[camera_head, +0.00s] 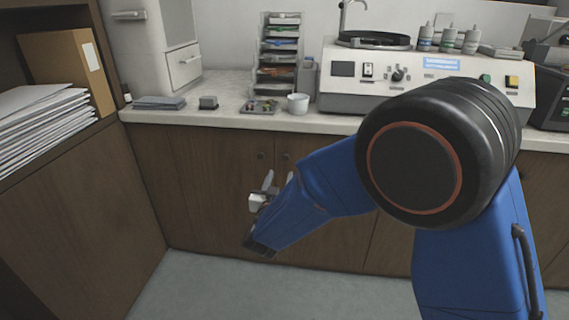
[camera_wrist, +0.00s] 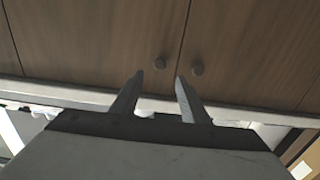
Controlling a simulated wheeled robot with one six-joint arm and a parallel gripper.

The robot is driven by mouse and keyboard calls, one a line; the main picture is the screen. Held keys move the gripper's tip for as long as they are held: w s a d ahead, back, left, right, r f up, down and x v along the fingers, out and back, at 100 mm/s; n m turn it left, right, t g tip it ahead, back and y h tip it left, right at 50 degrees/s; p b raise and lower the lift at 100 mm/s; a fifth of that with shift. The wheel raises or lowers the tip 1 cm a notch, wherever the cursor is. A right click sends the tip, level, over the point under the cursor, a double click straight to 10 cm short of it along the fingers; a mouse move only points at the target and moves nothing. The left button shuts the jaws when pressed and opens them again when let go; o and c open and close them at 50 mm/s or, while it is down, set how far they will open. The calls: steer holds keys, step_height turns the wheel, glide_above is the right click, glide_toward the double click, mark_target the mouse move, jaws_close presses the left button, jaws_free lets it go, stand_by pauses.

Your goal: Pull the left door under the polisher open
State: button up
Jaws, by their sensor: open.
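Two brown cabinet doors meet at a seam below the counter, and both look shut. In the head view the left one of this pair (camera_head: 222,190) has a dark round knob (camera_head: 261,155). The right one (camera_head: 318,142) has a knob (camera_head: 284,155) and is partly hidden by my arm. The polisher (camera_head: 420,75) stands on the counter, above and right of the pair. My gripper (camera_head: 279,176) is open and empty in front of the doors. The wrist view looks upside down; there one knob (camera_wrist: 159,62) shows just beyond my fingertips (camera_wrist: 160,79), the other (camera_wrist: 197,68) right of them.
The pale countertop (camera_head: 225,112) overhangs the doors and holds a small cup (camera_head: 298,103), a parts tray (camera_head: 259,107) and a rack (camera_head: 278,50). A wooden shelf unit (camera_head: 70,210) with papers stands at the left. The grey floor (camera_head: 210,285) before the doors is clear.

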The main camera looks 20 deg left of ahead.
mark_target(285, 159)
steer(key=x, duration=1)
steer(key=shift+d, duration=0.1)
steer(key=shift+s, duration=0.1)
jaws_close()
